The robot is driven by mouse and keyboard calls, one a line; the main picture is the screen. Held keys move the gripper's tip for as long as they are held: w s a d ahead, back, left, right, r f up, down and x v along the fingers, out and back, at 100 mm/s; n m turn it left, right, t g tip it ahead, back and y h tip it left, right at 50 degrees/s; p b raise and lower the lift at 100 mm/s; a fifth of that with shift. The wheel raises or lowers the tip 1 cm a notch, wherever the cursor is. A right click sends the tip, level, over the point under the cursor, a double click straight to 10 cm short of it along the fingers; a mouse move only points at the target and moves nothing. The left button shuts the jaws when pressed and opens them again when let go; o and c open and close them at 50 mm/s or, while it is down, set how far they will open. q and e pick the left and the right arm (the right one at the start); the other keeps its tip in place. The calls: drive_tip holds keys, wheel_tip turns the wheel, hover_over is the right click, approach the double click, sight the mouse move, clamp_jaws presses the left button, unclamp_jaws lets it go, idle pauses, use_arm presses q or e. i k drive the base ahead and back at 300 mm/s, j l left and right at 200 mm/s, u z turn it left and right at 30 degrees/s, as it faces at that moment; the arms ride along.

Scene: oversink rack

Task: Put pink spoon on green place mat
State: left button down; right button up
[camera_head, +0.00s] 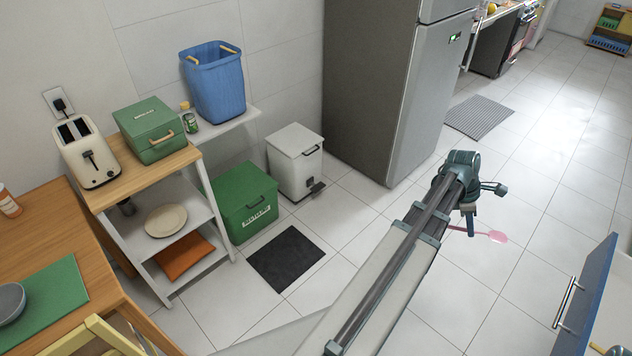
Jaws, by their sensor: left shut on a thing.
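The pink spoon (497,236) is held out over the tiled floor at the right of the view, its bowl end to the right. My left gripper (471,228) is shut on the spoon's handle, with its fingers pointing down. The green place mat (63,284) lies on the wooden table at the lower left, far from the gripper. A grey bowl (9,303) sits on the mat's left part, cut by the picture edge.
A shelf cart (187,157) with a toaster (86,152) and green box (150,130) stands beyond the table (32,216). A yellow chair (97,335) is at the table's front. A blue door (587,300) stands at right. The mat's right part is bare.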

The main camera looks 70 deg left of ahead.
sight(65, 282)
drive_tip(key=u, duration=5)
drive_tip(key=i+l, duration=0.1)
drive_tip(key=l, duration=0.4)
drive_tip(key=i+l, duration=0.15)
drive_tip(key=l, duration=0.35)
drive_tip(key=i+l, duration=0.1)
drive_tip(key=l, duration=0.45)
drive_tip(key=i+l, duration=0.1)
drive_tip(key=l, duration=0.4)
drive_tip(key=i+l, duration=0.1)
drive_tip(key=l, duration=0.4)
drive_tip(key=i+l, duration=0.15)
drive_tip(key=l, duration=0.35)
drive_tip(key=i+l, duration=0.1)
drive_tip(key=l, duration=0.4)
drive_tip(key=i+l, duration=0.2)
drive_tip(key=k+j, duration=0.25)
drive_tip(key=l, duration=0.15)
